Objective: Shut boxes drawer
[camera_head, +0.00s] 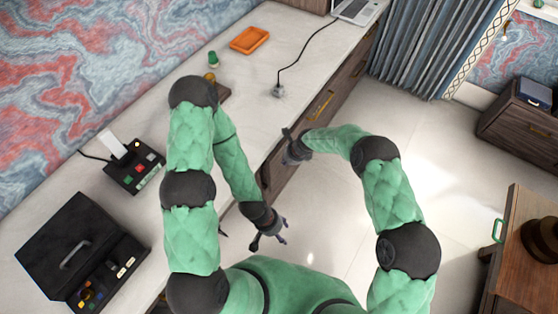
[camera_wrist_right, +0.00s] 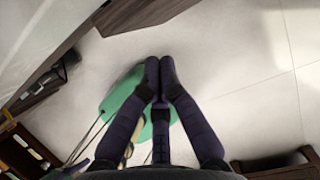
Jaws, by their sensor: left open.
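The pale desk (camera_head: 245,120) has dark wood drawer fronts along its front edge, with gold handles (camera_head: 320,104). I cannot tell clearly which drawer stands open. My right gripper (camera_head: 287,136) is beside the desk's front edge; in the right wrist view its fingers (camera_wrist_right: 159,66) are together with nothing seen between them. A wood front (camera_wrist_right: 145,14) shows beyond them, apart from the fingertips. My left gripper (camera_head: 268,243) is open and empty, low over the floor in front of the desk. My left arm hides part of the desk.
A black case (camera_head: 75,245) with a handle and a small device with coloured buttons (camera_head: 136,167) are on the desk's left part. An orange tray (camera_head: 249,39), a green item (camera_head: 213,58) and a laptop (camera_head: 355,10) are farther back. A wooden cabinet (camera_head: 520,240) stands right. Floor between is clear.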

